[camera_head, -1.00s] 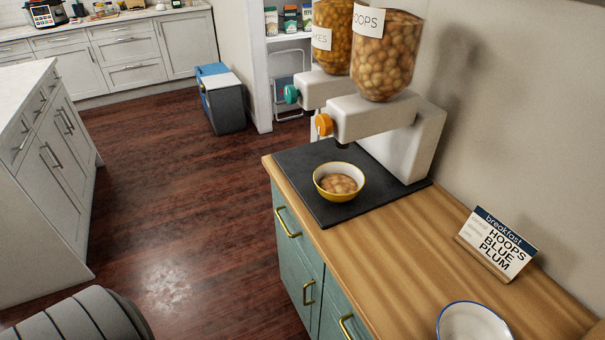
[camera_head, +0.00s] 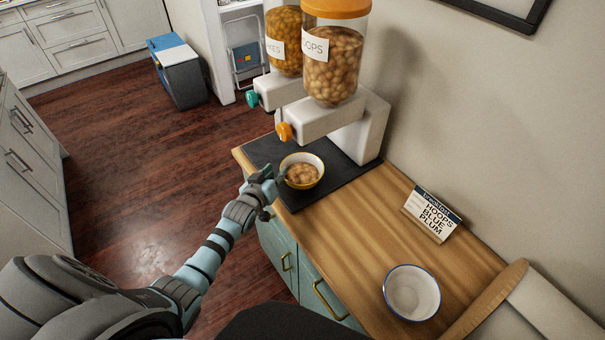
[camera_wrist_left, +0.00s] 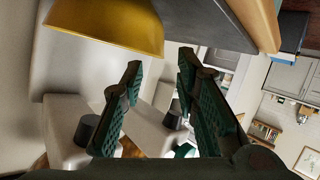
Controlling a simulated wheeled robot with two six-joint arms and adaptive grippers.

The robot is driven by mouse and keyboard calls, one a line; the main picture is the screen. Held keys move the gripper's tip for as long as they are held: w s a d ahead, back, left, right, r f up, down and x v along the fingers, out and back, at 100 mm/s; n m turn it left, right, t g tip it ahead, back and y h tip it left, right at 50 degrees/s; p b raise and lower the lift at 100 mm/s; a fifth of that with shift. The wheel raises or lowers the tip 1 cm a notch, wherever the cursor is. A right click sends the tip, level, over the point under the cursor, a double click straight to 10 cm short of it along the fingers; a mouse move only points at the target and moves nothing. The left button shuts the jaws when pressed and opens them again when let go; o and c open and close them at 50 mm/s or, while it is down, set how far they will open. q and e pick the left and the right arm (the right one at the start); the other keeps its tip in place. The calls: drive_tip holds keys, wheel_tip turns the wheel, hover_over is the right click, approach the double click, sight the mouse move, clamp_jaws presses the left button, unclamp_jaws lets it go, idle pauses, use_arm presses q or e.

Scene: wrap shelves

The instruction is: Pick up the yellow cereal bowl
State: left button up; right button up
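The yellow cereal bowl (camera_head: 290,180), yellow outside and white inside, stands upright on the dark mat under the dispenser spouts. It holds round brown cereal. In the left wrist view the bowl's yellow side (camera_wrist_left: 115,22) is at the top left. My left gripper (camera_head: 270,184) is just left of the bowl at the counter's edge. In the left wrist view its two fingers (camera_wrist_left: 160,66) are spread with nothing seen between them. The bowl is beside the fingertips, and I cannot tell whether they touch. My right gripper is not in view.
The dispenser (camera_head: 362,130) stands behind the bowl on the dark mat (camera_head: 335,193). A white bowl with a blue rim (camera_head: 411,293) and a breakfast sign (camera_head: 432,215) are farther right on the wooden counter (camera_head: 335,235). The counter between is clear.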

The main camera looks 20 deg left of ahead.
sight(302, 175)
use_arm(q)
drive_tip(key=x, duration=0.4)
drive_tip(key=shift+d, duration=0.15)
drive_tip(key=shift+w+f+b, duration=0.65)
drive_tip(key=shift+w+b, duration=0.05)
drive_tip(key=shift+b, duration=0.35)
drive_tip(key=shift+w+f, duration=0.1)
drive_tip(key=shift+w, duration=0.3)
drive_tip(key=shift+r, duration=0.25)
clamp_jaws()
